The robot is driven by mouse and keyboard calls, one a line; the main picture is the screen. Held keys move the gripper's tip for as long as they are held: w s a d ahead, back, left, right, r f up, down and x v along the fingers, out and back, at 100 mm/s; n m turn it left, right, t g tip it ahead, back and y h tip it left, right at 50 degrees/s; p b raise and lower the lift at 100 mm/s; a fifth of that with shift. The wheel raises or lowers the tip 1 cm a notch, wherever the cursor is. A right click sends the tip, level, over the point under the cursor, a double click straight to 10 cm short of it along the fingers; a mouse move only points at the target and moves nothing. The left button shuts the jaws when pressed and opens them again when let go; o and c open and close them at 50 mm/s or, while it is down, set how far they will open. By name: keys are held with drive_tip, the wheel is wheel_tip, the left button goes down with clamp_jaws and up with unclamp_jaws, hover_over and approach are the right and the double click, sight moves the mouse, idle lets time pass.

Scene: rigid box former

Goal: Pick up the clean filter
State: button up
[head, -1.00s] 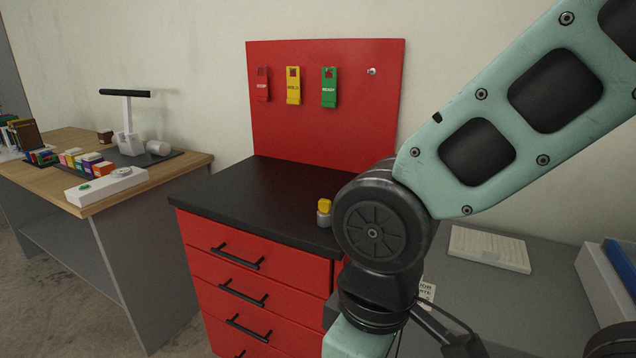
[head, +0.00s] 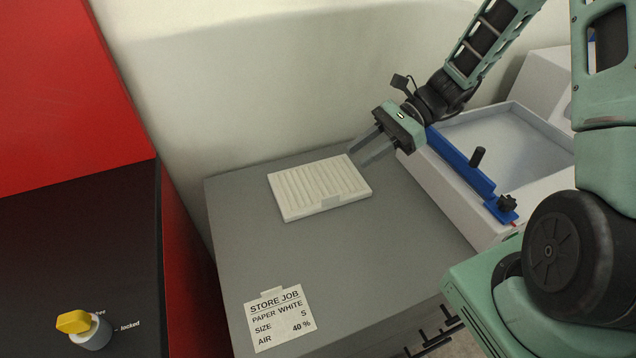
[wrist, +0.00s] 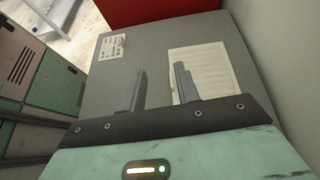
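The clean filter (head: 318,186) is a flat, off-white, ribbed panel lying on the grey cabinet top (head: 370,255). It also shows in the wrist view (wrist: 205,72), partly behind one finger. My gripper (head: 358,156) is above the cabinet top, near the filter's right end in the head view. Its two fingers are apart with nothing between them. In the wrist view my gripper (wrist: 158,82) points toward the cabinet top, one finger over the filter's edge and the other over bare grey surface.
A job card (head: 280,318) reading "STORE JOB, PAPER WHITE" lies at the front of the cabinet top. A white box-like machine (head: 440,190) with a blue bar (head: 462,165) stands right of the filter. At left are a black-topped red cabinet (head: 80,230) and a yellow knob (head: 74,322).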

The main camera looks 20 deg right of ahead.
drive_tip(key=d+f+m, duration=0.1)
drive_tip(key=f, duration=0.1)
approach(336, 194)
drive_tip(key=shift+s+a+f+t, duration=0.15)
drive_tip(key=shift+a+f, duration=0.1)
drive_tip(key=shift+a, duration=0.25)
drive_tip(key=shift+s+a+f+t, duration=0.15)
drive_tip(key=shift+a+f, duration=0.1)
drive_tip(key=shift+a, duration=0.25)
drive_tip(key=shift+p+x, duration=0.35)
drive_tip(key=shift+x, duration=0.65)
drive_tip(key=shift+p+x, duration=0.45)
drive_tip(key=shift+x, duration=2.4)
drive_tip(key=shift+w+r, duration=0.1)
clamp_jaws()
